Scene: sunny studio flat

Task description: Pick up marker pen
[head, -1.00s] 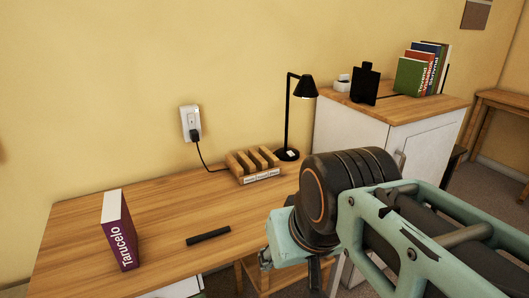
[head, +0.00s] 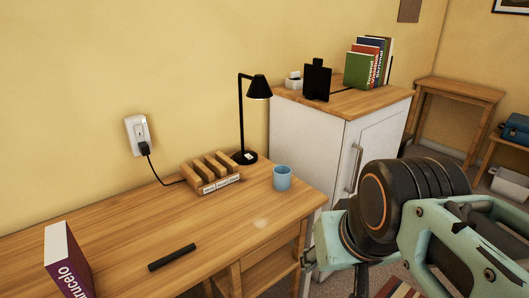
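A black marker pen (head: 172,257) lies flat on the wooden desk (head: 118,234), right of a purple book. My arm reaches in from the right side of the head view. The end of my arm, with my gripper (head: 318,262), is beside the desk's right end, apart from the pen. The fingertips are not clearly visible, so I cannot tell whether they are open or shut.
The purple book (head: 67,262) stands at the front left. A wooden rack (head: 211,173), a black lamp (head: 243,118) and a blue mug (head: 282,178) stand along the back and right. A white cabinet (head: 310,137) adjoins the desk. The desk around the pen is clear.

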